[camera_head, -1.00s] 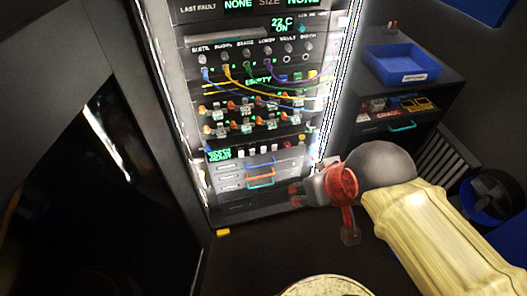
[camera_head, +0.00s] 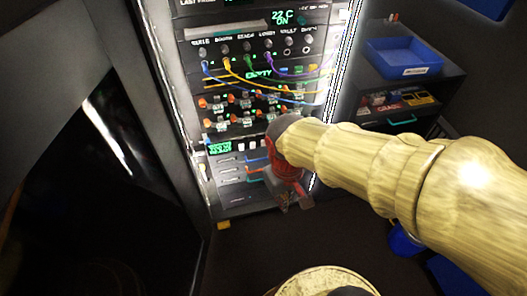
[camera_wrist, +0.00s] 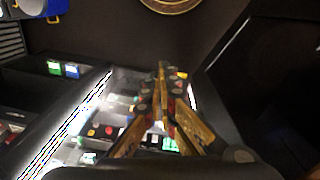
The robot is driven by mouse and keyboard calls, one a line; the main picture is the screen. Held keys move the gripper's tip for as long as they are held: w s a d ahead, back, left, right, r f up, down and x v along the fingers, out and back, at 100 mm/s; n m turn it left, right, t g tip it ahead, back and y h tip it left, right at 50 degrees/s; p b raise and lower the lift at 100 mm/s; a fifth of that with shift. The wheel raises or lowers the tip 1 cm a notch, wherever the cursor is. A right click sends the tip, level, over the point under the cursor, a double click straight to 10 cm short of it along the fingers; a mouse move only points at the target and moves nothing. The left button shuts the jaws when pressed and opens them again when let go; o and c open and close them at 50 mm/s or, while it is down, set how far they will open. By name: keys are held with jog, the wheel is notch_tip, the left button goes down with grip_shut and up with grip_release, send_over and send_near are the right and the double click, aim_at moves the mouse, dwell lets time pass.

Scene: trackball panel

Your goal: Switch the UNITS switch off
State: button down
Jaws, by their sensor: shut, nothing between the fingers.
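The rack panel (camera_head: 258,45) stands lit at the centre of the head view, with a row of knobs, coloured cables and a green "22 C ON" display (camera_head: 283,18) near its top. I cannot read a UNITS label, so I cannot tell which control is that switch. My gripper (camera_head: 285,200) is in front of the lower right of the rack, below the rows of orange plugs, pointing down. In the wrist view my gripper (camera_wrist: 163,72) has its gold fingers together and empty, with lit panel parts behind them. My arm hides part of the rack's lower right.
A small green screen (camera_head: 219,148) and drawers (camera_head: 228,172) are low on the rack. A blue bin (camera_head: 403,56) sits on a dark cabinet at right. A dark glossy panel (camera_head: 95,190) stands at left. Dark floor (camera_head: 250,245) is open in front.

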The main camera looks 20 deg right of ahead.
jog(key=w+d+f+n+h, duration=0.2)
jog(key=w+f+n+h, duration=0.25)
jog(key=f+n, duration=0.45)
jog(key=w+d+f+n+t+h, duration=0.1)
jog(key=w+d+f+n+h, duration=0.1)
jog(key=w+f+n+h, duration=0.65)
jog(key=d+f+n+h, duration=0.15)
jog(key=f+n, duration=0.45)
jog(key=f, duration=0.6)
jog(key=w+a+f+n+t+p, duration=0.1)
jog(key=w+a+f+n+t, duration=0.1)
jog(key=w+f+n+t, duration=0.5)
jog(key=w+a+r+n+t+y, duration=0.1)
jog(key=w+a+r+n+t, duration=0.3)
jog(key=w+n, duration=0.5)
notch_tip(320, 180, up, 2)
jog(key=shift+a+r+n+t+y, duration=0.15)
jog(key=shift+a+n+t+y, duration=0.25)
jog(key=shift+a+n, duration=0.55)
jog(key=shift+d, duration=0.15)
